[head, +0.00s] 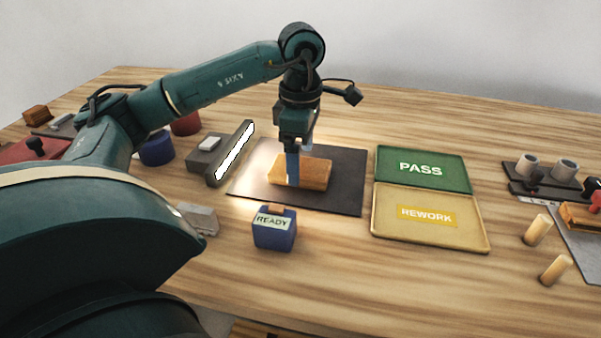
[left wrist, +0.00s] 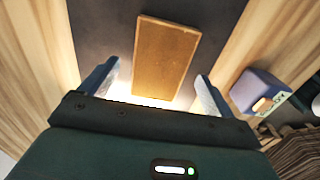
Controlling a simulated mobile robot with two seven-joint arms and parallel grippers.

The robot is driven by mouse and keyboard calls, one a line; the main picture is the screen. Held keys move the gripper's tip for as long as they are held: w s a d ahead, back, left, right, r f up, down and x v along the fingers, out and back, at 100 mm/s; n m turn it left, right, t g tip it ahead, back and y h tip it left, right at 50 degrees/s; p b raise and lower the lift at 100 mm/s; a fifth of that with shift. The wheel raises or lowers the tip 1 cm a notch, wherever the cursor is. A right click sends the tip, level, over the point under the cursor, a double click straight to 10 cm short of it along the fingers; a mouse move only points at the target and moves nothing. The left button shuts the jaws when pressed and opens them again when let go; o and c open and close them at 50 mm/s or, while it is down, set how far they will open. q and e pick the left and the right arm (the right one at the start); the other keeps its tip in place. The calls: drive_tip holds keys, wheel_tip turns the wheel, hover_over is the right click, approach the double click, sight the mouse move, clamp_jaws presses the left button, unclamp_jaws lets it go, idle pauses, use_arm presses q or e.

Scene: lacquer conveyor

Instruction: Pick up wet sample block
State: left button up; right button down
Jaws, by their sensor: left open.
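The sample block (head: 316,174) is a glossy orange-brown slab on a dark mat (head: 338,200) in mid-table. It also shows in the left wrist view (left wrist: 165,58), flat on the mat with its long side running away from the gripper. My left gripper (head: 292,180) points down at the block, and a blue finger hides part of it in the head view. In the left wrist view the two fingers (left wrist: 158,85) are wide apart, one on each side of the block's near end, with gaps to it. Whether they are at the block's height I cannot tell. My right gripper is not in view.
A blue box marked READY (head: 274,230) stands just in front of the mat. A bright light bar (head: 235,152) stands left of it. The green PASS tray (head: 424,169) and yellow REWORK tray (head: 432,217) lie to the right.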

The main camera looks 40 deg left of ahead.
use_arm(q)
drive_tip(key=shift+f, duration=0.95)
drive_tip(key=shift+c, duration=0.2)
drive_tip(key=c, duration=1.1)
